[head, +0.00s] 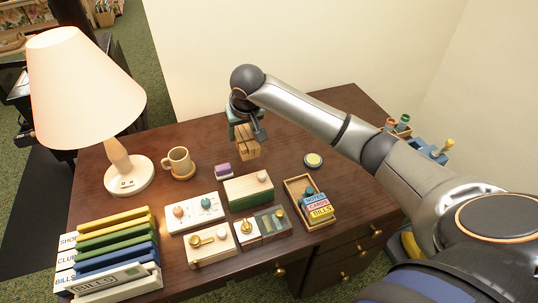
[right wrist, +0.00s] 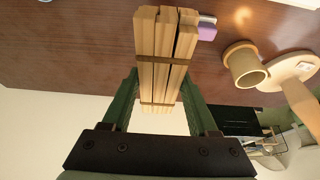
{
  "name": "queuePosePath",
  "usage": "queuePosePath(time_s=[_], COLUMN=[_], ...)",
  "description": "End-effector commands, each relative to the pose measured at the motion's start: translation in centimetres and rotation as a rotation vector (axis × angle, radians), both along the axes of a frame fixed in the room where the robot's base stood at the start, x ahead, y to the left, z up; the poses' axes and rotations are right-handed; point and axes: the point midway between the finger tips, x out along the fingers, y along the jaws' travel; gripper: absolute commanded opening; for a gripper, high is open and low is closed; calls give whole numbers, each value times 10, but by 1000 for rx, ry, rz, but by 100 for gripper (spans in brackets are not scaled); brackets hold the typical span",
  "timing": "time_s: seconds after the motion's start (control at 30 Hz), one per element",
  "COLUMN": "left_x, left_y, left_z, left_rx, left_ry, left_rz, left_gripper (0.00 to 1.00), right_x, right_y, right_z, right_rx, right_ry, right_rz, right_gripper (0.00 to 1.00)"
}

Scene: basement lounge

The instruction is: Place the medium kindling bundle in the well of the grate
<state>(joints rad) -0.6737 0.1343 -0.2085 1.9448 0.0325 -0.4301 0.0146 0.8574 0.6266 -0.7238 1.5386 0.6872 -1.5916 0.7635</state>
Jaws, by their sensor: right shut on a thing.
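My right gripper (head: 240,122) is above the back of the desk, shut on a kindling bundle (head: 247,147) of pale sticks. In the right wrist view the bundle (right wrist: 163,55) lies between the green fingers of my right gripper (right wrist: 163,88), with dark bands around the sticks. I see no other bundle to compare its size with. I cannot make out a grate or its well in either view. My left gripper is not in view.
The brown desk (head: 290,140) carries a lamp (head: 127,172), a mug (head: 180,161), upright folders (head: 113,240), several wooden boxes and a tray of labelled blocks (head: 292,187). A pale wall stands behind the desk. The desk's back right is mostly clear.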

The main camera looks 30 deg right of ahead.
Motion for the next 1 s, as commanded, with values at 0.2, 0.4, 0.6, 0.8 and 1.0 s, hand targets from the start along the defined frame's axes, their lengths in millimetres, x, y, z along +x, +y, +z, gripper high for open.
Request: queuePosePath(time_s=[0.2,0.4,0.6,0.8,1.0], left_x=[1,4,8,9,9], left_y=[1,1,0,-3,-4], left_z=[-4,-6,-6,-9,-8], left_rx=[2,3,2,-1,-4], left_ry=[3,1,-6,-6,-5], left_rz=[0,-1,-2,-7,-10], left_gripper=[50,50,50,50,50], right_x=[-11,-15,-17,-19,-19], right_y=[-52,-71,-83,-91,-91], right_z=[-30,-55,-69,-100,-109], right_rx=[-3,0,-1,-1,0], right_ry=[4,1,0,1,-2], right_rz=[-2,0,-2,2,1], right_gripper=[0,0,0,0,0])
